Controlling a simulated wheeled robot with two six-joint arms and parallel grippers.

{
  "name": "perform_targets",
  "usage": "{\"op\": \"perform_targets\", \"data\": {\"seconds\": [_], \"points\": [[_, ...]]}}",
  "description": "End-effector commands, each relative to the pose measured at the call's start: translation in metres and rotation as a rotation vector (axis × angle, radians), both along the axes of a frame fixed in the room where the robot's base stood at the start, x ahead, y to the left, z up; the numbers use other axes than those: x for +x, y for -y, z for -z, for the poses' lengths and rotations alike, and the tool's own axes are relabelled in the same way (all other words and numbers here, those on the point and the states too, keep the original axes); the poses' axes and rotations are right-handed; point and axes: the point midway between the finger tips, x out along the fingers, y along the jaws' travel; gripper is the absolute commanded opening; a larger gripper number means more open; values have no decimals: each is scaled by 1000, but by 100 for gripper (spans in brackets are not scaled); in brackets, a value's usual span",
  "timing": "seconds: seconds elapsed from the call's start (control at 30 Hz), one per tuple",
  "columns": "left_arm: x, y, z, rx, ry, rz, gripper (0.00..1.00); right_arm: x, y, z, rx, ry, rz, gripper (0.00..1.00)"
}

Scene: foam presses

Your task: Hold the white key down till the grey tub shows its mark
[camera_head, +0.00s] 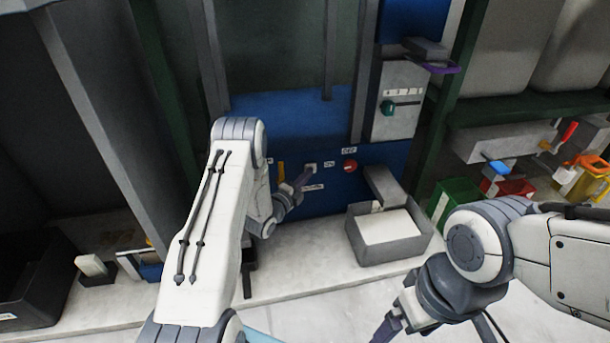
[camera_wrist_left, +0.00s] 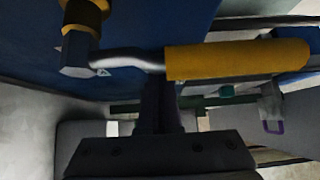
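The white key (camera_head: 311,167) is a small pale square on the blue panel. My left gripper (camera_head: 304,179) reaches to the panel with its tip at the key's lower left; whether it touches or presses the key is unclear. In the left wrist view my left gripper (camera_wrist_left: 160,105) has its fingers together, with nothing seen between them; the key is hidden there. The grey tub (camera_head: 399,253) stands on the pale ledge right of the key, with a flat white surface inside; I see no mark on it. My right gripper (camera_head: 388,326) hangs at the lower edge; its opening is unclear.
A red knob (camera_head: 350,166) sits right of the key. A yellow handle (camera_head: 281,172) is left of it and looms close in the left wrist view (camera_wrist_left: 235,60). A grey box with a teal knob (camera_head: 387,108) is above the tub. Green and red bins stand right.

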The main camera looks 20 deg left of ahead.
Motion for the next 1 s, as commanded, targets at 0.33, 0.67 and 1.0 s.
{"op": "perform_targets", "data": {"seconds": [0.33, 0.67, 1.0], "points": [[-74, 4, 2, -7, -23, 8, 0, 0, 0, -45, 0, 0, 0, 88], [-111, -2, 6, -5, -20, 13, 0, 0, 0, -59, 0, 0, 0, 88], [-112, -2, 8, -4, -20, 15, 0, 0, 0, -58, 0, 0, 0, 88]]}}
